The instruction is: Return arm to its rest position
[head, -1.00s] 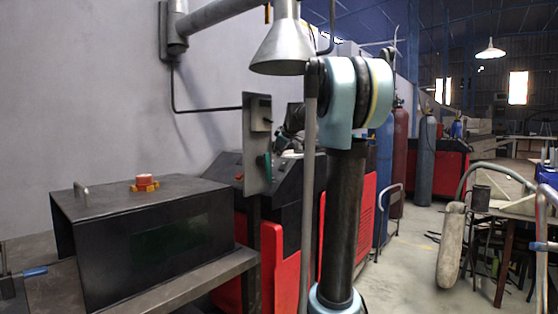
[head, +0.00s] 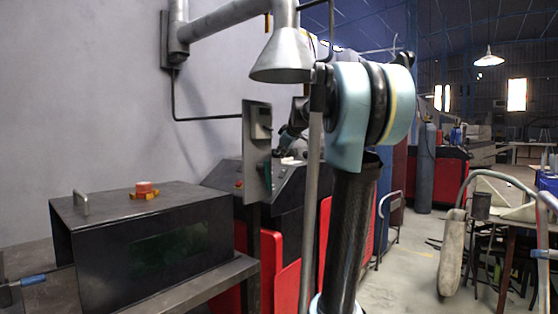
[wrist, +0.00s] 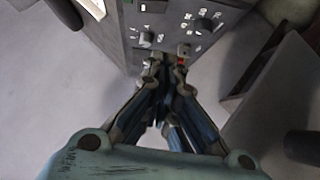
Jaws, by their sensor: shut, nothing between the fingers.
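My gripper (wrist: 168,68) shows in the wrist view with its fingers drawn together and nothing between them. Beyond its fingertips is a grey control panel (wrist: 200,14) with knobs and white markings; the fingertips overlap its lower edge in the picture, and I cannot tell the gap. In the head view my arm rises from the bottom centre as a black link, tilted slightly right, to a pale blue joint. My gripper is not clearly made out there, as the joint hides much of what lies behind it.
A black box (head: 140,250) with a red-orange button (head: 145,189) stands on a metal bench at left. A metal extraction hood (head: 280,60) hangs close to my arm joint. An upright grey panel (head: 256,150) and a red-and-black machine (head: 285,265) stand behind.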

